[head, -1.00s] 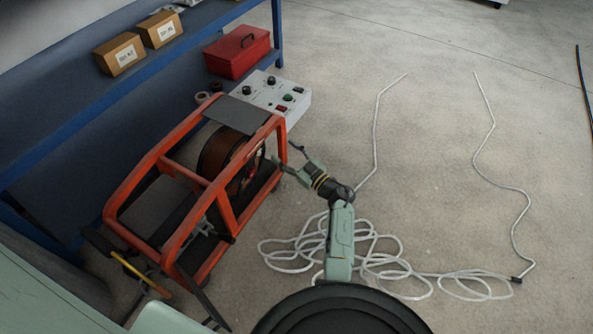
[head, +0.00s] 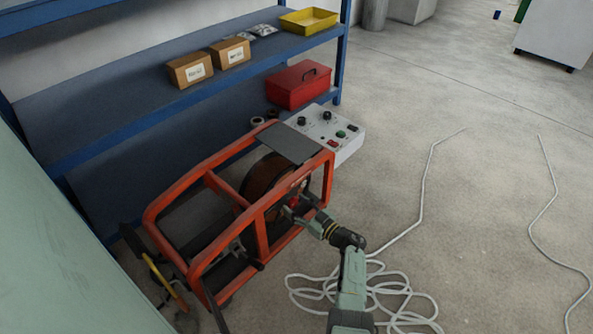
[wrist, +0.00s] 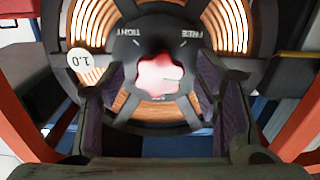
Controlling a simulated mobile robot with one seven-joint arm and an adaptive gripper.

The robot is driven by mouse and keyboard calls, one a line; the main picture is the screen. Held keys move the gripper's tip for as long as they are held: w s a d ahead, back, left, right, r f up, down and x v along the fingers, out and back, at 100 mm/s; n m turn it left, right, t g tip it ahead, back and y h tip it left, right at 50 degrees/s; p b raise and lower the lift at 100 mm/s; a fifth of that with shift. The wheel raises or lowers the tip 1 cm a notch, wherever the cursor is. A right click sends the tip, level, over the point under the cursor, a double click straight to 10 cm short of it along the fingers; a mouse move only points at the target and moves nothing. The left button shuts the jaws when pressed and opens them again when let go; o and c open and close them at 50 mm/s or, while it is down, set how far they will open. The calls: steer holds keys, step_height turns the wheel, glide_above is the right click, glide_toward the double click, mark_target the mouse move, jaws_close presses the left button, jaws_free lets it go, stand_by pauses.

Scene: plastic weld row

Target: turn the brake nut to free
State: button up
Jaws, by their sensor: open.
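The brake nut (wrist: 160,76) is a pale red, lobed knob at the centre of the spool's dark hub (wrist: 125,45) in the wrist view. The words TIGHT and FREE stand on the hub's rim, at upper left and upper right of the nut. A thin mark shows on the nut's right part. My gripper (wrist: 158,98) is open, one dark finger on each side of the nut; I see gaps between fingers and nut. In the head view my gripper (head: 297,208) reaches the spool's face, with a bit of red nut (head: 294,202) showing, mostly hidden.
An orange tubular frame (head: 262,232) surrounds the spool (head: 262,178), its bars close to my gripper. White cable (head: 400,290) lies coiled on the floor; the floor at right is mostly clear.

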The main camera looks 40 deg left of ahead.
steer(key=shift+a, duration=0.2)
steer(key=c, duration=1.1)
steer(key=shift+c, duration=0.2)
steer(key=shift+f+n, duration=0.1)
steer(key=shift+n, duration=0.2)
steer(key=n+b, duration=0.2)
steer(key=n, duration=0.1)
steer(key=shift+n, duration=0.4)
steer(key=n+b, duration=0.2)
steer(key=n, duration=0.4)
steer(key=shift+w, duration=0.15)
steer(key=shift+n, duration=0.4)
